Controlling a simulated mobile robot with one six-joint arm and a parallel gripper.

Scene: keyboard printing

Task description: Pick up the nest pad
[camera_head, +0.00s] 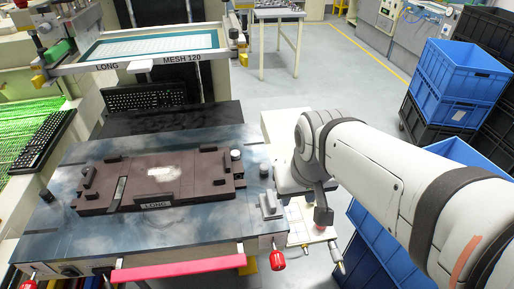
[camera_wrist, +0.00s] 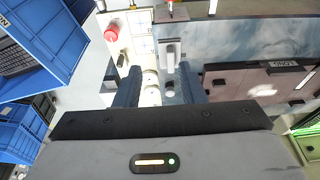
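The nest pad appears to be the dark brown plate (camera_head: 160,180) marked "LONG" on the blue-grey printer table. It has raised blocks along its edges and a pale patch in the middle. In the wrist view, part of the nest pad (camera_wrist: 235,80) shows at the right, with its label upside down. My gripper (camera_wrist: 160,82) is open, with its two dark fingers apart and no nest pad between them. It is beside the pad, near the table's side edge. In the head view, my arm comes in from the right, and its fingers are hard to make out.
The printer table (camera_head: 95,240) has a red bar along its front and small posts on top. A screen frame (camera_head: 150,62) marked "MESH 120" stands over its back. Black keyboards (camera_head: 42,142) lie at the left and behind. Blue crates (camera_head: 455,75) stack at the right.

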